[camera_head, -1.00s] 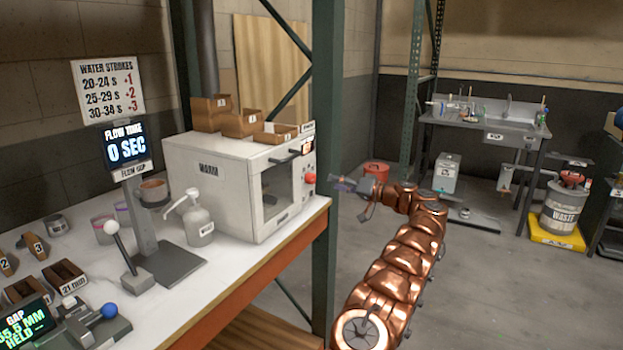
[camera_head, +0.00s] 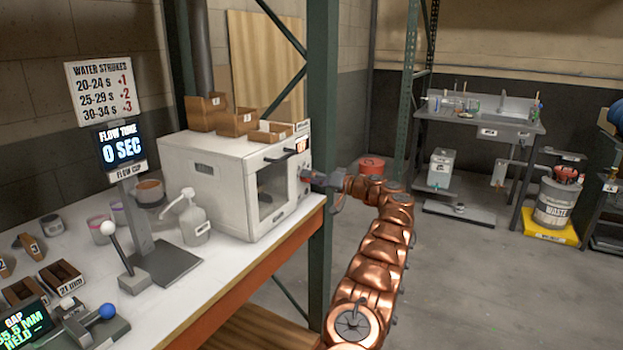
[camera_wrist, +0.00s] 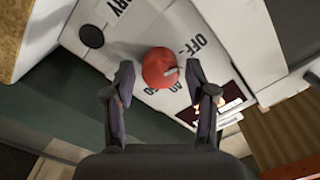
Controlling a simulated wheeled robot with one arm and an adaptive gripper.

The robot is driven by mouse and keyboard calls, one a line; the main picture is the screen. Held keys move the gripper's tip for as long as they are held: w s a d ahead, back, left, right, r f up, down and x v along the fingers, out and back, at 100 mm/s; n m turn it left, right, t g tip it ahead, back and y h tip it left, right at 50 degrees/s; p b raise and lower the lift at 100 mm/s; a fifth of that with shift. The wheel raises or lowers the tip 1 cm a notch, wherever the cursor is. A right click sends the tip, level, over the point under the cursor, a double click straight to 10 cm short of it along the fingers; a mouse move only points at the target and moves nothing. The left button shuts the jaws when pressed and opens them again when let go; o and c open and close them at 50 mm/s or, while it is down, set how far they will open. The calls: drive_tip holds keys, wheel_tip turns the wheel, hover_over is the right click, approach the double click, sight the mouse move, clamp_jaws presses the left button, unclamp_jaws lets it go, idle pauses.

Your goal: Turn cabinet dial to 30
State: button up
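The white cabinet (camera_head: 215,180) stands on the bench with a glass-fronted door and a narrow control panel at its right side. The cabinet's red dial (camera_wrist: 160,68) shows in the wrist view, with a light pointer mark and the printed words "OFF" and "60" near it. In the head view my gripper hides the dial. My gripper (camera_wrist: 160,92) is open, with its two fingertips on either side of the dial's lower part. I cannot tell whether they touch it. My gripper (camera_head: 318,178) is at the cabinet's right front corner in the head view.
A green rack post (camera_head: 322,120) rises close behind my gripper. Small brown bins (camera_head: 238,122) sit on the cabinet. A pump bottle (camera_head: 193,222) and a flow cup stand (camera_head: 160,262) are on the bench to the left.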

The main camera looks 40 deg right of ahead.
drive_tip(key=c, duration=0.9)
drive_tip(key=shift+m, duration=0.3)
drive_tip(key=m+p, duration=0.1)
drive_tip(key=m, duration=0.3)
drive_tip(key=shift+p, duration=0.3)
drive_tip(key=shift+m+p, duration=0.65)
drive_tip(key=shift+m, duration=1.55)
drive_tip(key=o, duration=1.2)
drive_tip(key=shift+f, duration=0.1)
drive_tip(key=shift+c, duration=0.2)
